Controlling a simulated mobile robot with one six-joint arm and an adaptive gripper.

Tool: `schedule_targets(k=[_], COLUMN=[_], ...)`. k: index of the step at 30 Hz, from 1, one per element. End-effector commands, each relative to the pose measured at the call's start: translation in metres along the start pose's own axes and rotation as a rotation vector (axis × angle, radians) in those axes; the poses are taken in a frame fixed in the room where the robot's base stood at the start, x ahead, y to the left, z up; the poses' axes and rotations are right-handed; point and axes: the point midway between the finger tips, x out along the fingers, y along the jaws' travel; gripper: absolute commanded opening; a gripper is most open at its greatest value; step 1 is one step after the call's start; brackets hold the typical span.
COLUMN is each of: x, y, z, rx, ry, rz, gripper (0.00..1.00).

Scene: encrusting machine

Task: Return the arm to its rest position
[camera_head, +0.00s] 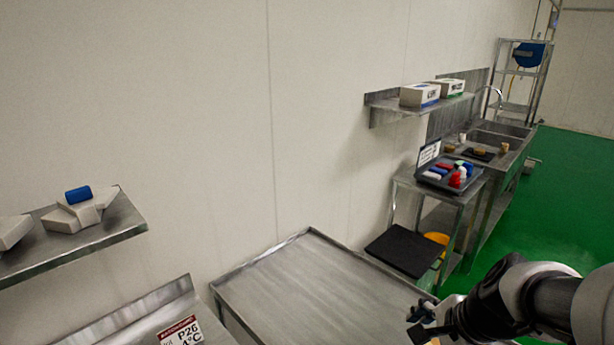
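My arm comes in from the bottom right corner. My gripper (420,322) is at its left end, dark and partly cut by the bottom edge. It is over or beside the right front part of a steel table (310,285); I cannot tell its height above it. The fingers are small and angled, so whether they are open or shut does not show. I see nothing held in it.
The steel table is bare. Beyond it stand a black board (403,250), a small steel stand with a tray (447,177) of coloured items, and a sink (497,140). Wall shelves hold boxes (420,95) and a blue roll (78,194). Green floor (570,190) is open at right.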

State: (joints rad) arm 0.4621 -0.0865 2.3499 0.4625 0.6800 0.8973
Motion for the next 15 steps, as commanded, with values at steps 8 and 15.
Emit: schedule_targets(k=[8, 15], x=[-0.069, -0.094], y=[0.065, 0.103], z=[0.082, 0.090], rx=[-1.106, -1.636], ry=[0.075, 0.155], rz=[0.019, 0.051], gripper=[0.88, 0.88])
